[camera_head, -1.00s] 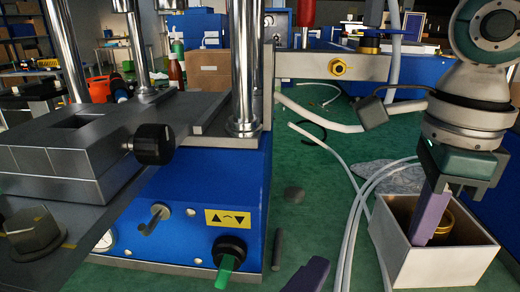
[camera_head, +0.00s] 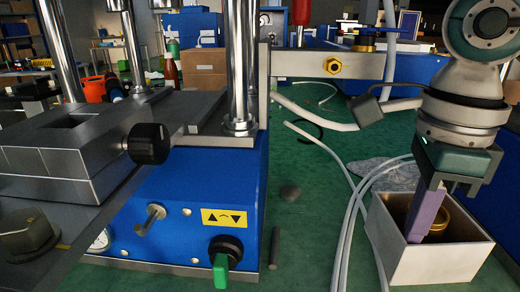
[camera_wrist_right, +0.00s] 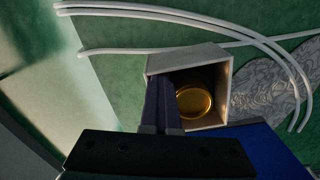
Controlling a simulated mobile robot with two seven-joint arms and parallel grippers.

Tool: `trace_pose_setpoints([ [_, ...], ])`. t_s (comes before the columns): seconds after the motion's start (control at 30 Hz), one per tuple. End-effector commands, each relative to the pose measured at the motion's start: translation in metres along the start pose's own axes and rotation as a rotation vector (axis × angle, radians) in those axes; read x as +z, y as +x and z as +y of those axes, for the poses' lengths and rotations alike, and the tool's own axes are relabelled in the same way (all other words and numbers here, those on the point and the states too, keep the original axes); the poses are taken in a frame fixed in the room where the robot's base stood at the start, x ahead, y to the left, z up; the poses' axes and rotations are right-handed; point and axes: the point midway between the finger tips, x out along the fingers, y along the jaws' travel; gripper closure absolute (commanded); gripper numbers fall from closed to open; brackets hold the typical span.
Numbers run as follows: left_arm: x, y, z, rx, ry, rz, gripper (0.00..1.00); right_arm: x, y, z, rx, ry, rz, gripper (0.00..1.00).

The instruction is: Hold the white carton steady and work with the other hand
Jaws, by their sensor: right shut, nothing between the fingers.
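The white carton (camera_head: 443,265) stands open-topped at the right of the head view, and it also shows in the right wrist view (camera_wrist_right: 188,60). A round gold-coloured piece (camera_head: 438,219) lies inside it, clear in the wrist view (camera_wrist_right: 194,101). My right gripper (camera_head: 417,234) points down with its purple fingers shut and empty. The fingertips are inside the carton near its left wall, beside the gold piece. I cannot tell whether they touch the wall. The wrist view shows the fingers (camera_wrist_right: 160,108) overlapping the carton's left side. My left gripper is not in view.
The blue press (camera_head: 190,205) with steel columns and a green-handled switch (camera_head: 221,268) fills the left. Pale hoses (camera_head: 350,215) run left of the carton. A crumpled clear bag (camera_head: 380,173) lies behind it.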

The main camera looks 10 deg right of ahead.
Motion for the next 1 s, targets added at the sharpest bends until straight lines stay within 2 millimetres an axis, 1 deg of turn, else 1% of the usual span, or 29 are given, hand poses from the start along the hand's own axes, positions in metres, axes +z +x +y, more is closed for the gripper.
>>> trace_pose_setpoints([
  [0.1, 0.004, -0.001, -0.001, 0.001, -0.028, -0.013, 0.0, 0.0, 0.0, 0.0, 0.0, 0.0, 0.0, 1.0],
  [0.37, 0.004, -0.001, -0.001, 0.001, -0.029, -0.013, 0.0, 0.0, 0.0, 0.0, 0.0, 0.0, 0.0, 0.99],
  [0.63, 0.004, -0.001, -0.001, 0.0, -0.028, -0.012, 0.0, 0.0, 0.0, 0.0, 0.001, 0.0, 0.0, 0.69],
  [0.67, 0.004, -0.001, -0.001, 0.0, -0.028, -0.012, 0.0, 0.0, 0.0, 0.0, 0.001, 0.0, 0.0, 0.68],
  [0.87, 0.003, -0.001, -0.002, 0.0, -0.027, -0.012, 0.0, 0.0, -0.001, 0.0, 0.001, 0.0, 0.0, 0.68],
  [0.97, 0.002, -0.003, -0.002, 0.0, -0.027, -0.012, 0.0, 0.0, -0.011, -0.001, -0.002, 0.0, -0.001, 0.68],
  [1.0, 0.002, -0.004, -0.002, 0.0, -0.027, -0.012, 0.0, 0.0, -0.017, -0.001, -0.003, 0.0, -0.002, 0.68],
])
